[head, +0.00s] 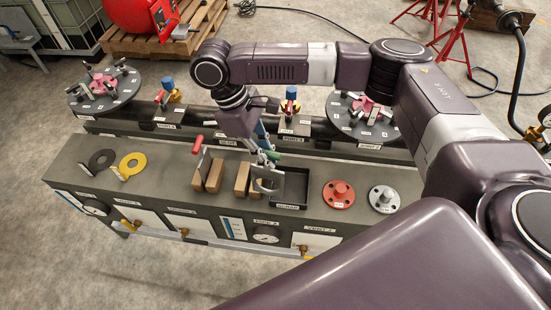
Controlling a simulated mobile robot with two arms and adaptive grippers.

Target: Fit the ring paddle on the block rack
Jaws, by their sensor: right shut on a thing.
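The block rack is a row of upright wooden blocks (214,176) on the dark bench top, with gaps between them. My right gripper (266,153) is above the rack's right end, pointing down, shut on a grey ring paddle (268,186). The paddle hangs at the right side of the rightmost blocks, beside the black tray. I cannot tell whether it touches a block or the bench. A red-handled grey piece (198,146) stands at the rack's left end. My left gripper is not in view.
A black ring paddle (102,160) and a yellow one (133,161) lie at the bench's left. The black tray (304,191), a red flange (338,194) and a grey flange (383,199) are to the right.

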